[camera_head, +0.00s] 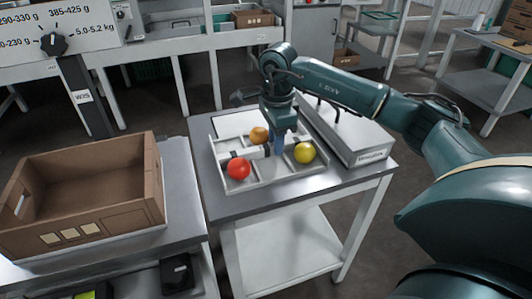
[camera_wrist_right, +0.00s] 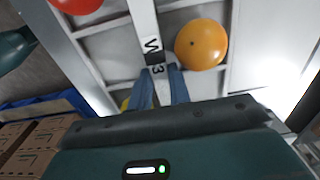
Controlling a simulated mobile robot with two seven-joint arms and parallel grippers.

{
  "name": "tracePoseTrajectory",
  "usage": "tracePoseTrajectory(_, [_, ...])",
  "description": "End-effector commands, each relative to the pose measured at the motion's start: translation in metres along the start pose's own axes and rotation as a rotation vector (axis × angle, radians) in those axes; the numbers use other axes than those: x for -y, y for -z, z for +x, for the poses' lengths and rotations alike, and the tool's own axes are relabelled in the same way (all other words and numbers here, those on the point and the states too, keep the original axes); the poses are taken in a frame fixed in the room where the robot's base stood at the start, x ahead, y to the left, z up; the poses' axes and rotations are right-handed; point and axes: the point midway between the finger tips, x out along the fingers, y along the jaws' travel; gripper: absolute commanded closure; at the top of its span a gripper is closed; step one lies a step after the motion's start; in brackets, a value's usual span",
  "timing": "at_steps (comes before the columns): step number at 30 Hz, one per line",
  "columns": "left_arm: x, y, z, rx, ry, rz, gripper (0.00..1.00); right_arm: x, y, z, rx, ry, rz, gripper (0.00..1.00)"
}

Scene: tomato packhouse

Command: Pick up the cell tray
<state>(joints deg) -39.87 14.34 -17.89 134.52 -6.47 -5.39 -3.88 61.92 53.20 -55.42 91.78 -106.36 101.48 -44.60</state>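The cell tray (camera_head: 216,150) is a pale, shallow tray with low dividers, lying on a small steel-topped table. It holds a red tomato (camera_head: 238,168), an orange tomato (camera_head: 258,135) and a yellow tomato (camera_head: 305,153) in separate cells. My right gripper (camera_head: 279,148) points down over the tray's middle. In the right wrist view its blue fingers (camera_wrist_right: 162,78) lie on either side of the tray's white central bar (camera_wrist_right: 146,30), marked "W" and "3". I cannot tell whether they press on it. The orange tomato (camera_wrist_right: 201,44) is close to the right finger. My left gripper is not in view.
A flat grey unit (camera_head: 345,133) stands right beside the tray on the same table (camera_head: 225,205). An open brown cardboard box (camera_head: 85,215) sits on a separate bench at left. A white sheet (camera_head: 235,123) lies behind the tray. Other benches stand farther back.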

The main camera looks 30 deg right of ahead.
Motion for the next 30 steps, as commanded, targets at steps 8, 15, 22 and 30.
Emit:
tracePoseTrajectory(8, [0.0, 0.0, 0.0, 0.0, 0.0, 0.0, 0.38, 0.0, 0.0, 0.0, 0.0, -0.001, 0.0, 1.0])
tracePoseTrajectory(15, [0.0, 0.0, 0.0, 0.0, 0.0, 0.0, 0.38, 0.0, 0.0, -0.002, 0.001, 0.001, 0.0, 1.0])
tracePoseTrajectory(22, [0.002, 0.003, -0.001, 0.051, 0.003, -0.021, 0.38, 0.001, -0.001, -0.037, 0.003, 0.005, 0.0, 1.0])
tracePoseTrajectory(30, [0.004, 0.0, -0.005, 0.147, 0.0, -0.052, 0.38, 0.001, 0.0, -0.089, 0.002, 0.004, 0.0, 1.0])
